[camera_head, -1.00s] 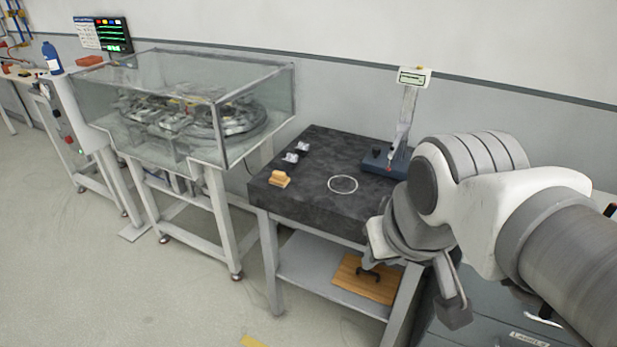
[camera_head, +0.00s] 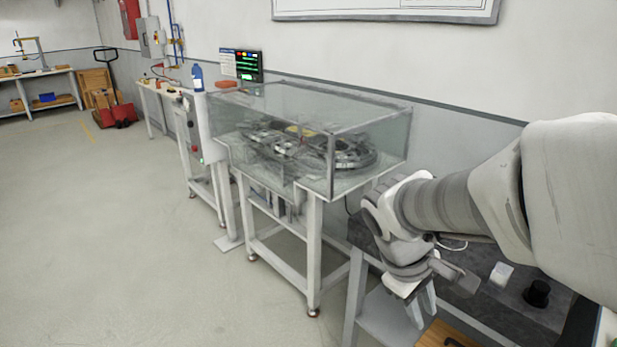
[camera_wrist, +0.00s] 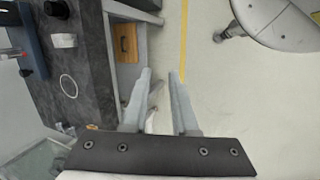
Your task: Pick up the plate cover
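The plate cover appears to be the wooden board with a dark handle. In the head view the board (camera_head: 432,337) lies low at the bottom edge, partly cut off and partly behind my gripper. In the wrist view the wooden board (camera_wrist: 126,38) lies on the lower shelf beside the dark stone plate (camera_wrist: 85,100), ahead and left of the fingers. My gripper (camera_head: 421,308) points down in front of the stone plate's stand. In the wrist view my gripper (camera_wrist: 160,73) has its two fingers apart with only floor between them. It is empty and not touching the board.
The stone plate sits above the shelf, with a white ring (camera_wrist: 69,86) and a blue-based gauge (camera_wrist: 32,50) on it. A glass-covered machine (camera_head: 310,140) stands to the left. The floor (camera_head: 150,250) in front is clear.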

